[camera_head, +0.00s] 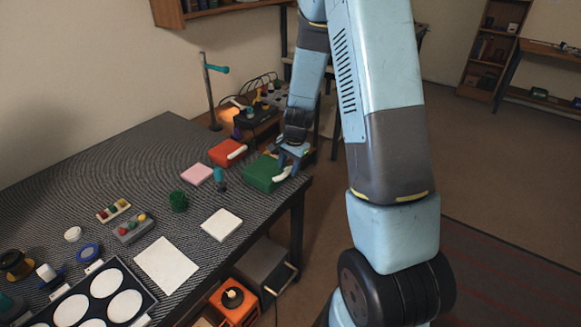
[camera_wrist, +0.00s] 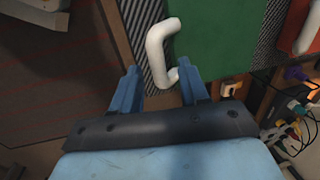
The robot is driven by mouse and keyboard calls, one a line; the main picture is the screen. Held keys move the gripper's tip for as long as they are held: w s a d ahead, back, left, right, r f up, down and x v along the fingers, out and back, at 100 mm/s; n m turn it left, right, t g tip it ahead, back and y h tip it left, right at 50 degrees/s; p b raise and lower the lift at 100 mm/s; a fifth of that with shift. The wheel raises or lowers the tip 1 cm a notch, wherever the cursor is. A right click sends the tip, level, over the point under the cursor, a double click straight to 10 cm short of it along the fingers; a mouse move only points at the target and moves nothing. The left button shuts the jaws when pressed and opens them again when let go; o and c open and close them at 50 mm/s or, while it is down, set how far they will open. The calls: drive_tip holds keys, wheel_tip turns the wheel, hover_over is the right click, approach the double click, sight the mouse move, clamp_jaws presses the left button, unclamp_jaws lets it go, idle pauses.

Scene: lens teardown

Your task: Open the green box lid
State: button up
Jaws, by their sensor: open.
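The green box (camera_head: 262,174) sits near the right end of the table, and its flat green top (camera_wrist: 212,38) fills the upper middle of the wrist view. A white curved handle (camera_wrist: 158,50) runs along the box's edge; it also shows in the head view (camera_head: 281,175). My gripper (camera_wrist: 158,78) is open, with its two blue fingers on either side of the handle's lower end. In the head view my gripper (camera_head: 290,160) is over the right side of the box. I cannot tell whether a finger touches the handle. The lid looks closed.
A red box (camera_head: 226,152) with a white handle stands beside the green box. Cables (camera_wrist: 292,118) and connectors lie at the wrist view's right.

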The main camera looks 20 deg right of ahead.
drive_tip(key=shift+f, duration=0.4)
clamp_jaws()
drive_tip(key=shift+w, duration=0.1)
idle(0.3)
drive_tip(key=shift+d, duration=0.15)
drive_tip(key=shift+a+r, duration=0.1)
drive_tip(key=shift+a, duration=0.1)
